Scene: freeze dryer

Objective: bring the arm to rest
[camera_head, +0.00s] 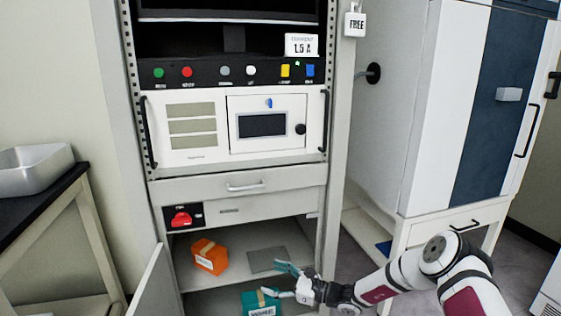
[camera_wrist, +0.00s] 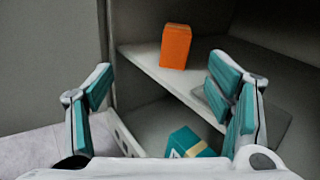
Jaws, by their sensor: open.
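My gripper (camera_head: 281,281) is at the lower middle of the head view, in front of the open lower compartment of the rack. In the wrist view my gripper (camera_wrist: 162,102) has its two teal-padded fingers spread wide, with nothing held between them. My white and dark red arm reaches in from the lower right of the head view. An orange box (camera_head: 210,256) sits on the compartment's shelf, and it also shows in the wrist view (camera_wrist: 175,46). A teal box (camera_head: 260,303) with a tan band lies below the gripper; it shows in the wrist view too (camera_wrist: 188,143).
The rack (camera_head: 334,120) frames the compartment, with an open door (camera_head: 155,285) at left. A grey flat plate (camera_head: 267,260) lies on the shelf. A white and blue cabinet (camera_head: 425,110) stands at right. A metal tray (camera_head: 35,170) rests on a black-topped table at left.

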